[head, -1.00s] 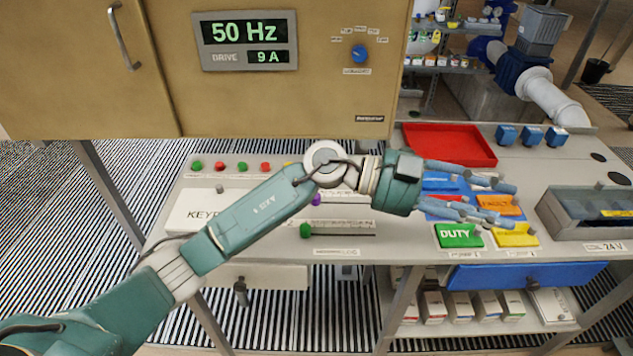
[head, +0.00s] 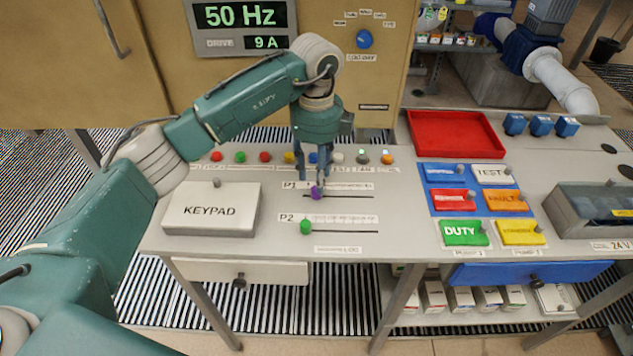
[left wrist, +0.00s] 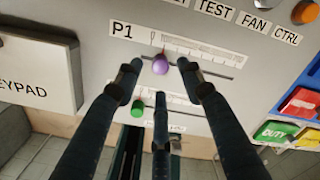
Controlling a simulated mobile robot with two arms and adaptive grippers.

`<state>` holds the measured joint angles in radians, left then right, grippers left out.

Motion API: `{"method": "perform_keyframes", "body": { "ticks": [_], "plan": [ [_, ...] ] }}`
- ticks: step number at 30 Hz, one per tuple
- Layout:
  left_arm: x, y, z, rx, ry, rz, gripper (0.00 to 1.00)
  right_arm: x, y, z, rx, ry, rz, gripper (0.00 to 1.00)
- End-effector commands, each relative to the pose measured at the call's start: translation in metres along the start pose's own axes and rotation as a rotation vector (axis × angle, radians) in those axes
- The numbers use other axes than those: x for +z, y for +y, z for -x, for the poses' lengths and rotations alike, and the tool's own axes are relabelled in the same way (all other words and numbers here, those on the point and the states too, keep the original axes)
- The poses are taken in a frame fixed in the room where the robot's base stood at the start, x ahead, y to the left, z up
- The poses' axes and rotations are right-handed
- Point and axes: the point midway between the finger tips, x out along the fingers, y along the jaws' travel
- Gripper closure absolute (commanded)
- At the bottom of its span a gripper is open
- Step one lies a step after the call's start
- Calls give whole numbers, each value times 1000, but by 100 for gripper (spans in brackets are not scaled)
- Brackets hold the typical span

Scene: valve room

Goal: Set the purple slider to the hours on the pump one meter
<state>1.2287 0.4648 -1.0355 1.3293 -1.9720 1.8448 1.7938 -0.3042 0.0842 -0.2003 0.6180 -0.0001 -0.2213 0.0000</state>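The purple slider (head: 317,193) is a small round knob near the left end of the slot marked P1. It also shows in the left wrist view (left wrist: 160,65). A printed scale (left wrist: 205,52) runs above the slot; its marks are too small to read. My left gripper (head: 314,178) points down just above the purple slider. In the left wrist view its fingers are spread apart around the knob, with no clear contact. I see no meter marked as pump one's and no hours reading. My right gripper is out of view.
The green slider (head: 306,227) sits on the P2 slot just below. The keypad box (head: 212,208) is to the left. Coloured buttons (head: 264,157) line the back. Pump tiles (head: 464,233) and a red tray (head: 455,135) are to the right. A display (head: 240,25) reads 50 Hz and 9 A.

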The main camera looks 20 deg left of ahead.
Motion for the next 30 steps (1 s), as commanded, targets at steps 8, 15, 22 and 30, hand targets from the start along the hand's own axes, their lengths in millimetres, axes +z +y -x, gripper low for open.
{"method": "perform_keyframes", "body": {
  "ticks": [8,15,22,30],
  "plan": [
    [-1,0,-38,0,2,-1,61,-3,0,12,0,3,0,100],
    [0,0,-46,-2,0,-2,61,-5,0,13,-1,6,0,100],
    [-1,0,-46,-2,1,-2,77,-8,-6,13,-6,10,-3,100],
    [-1,0,-46,-2,1,-2,100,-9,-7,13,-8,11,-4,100]
  ]
}}
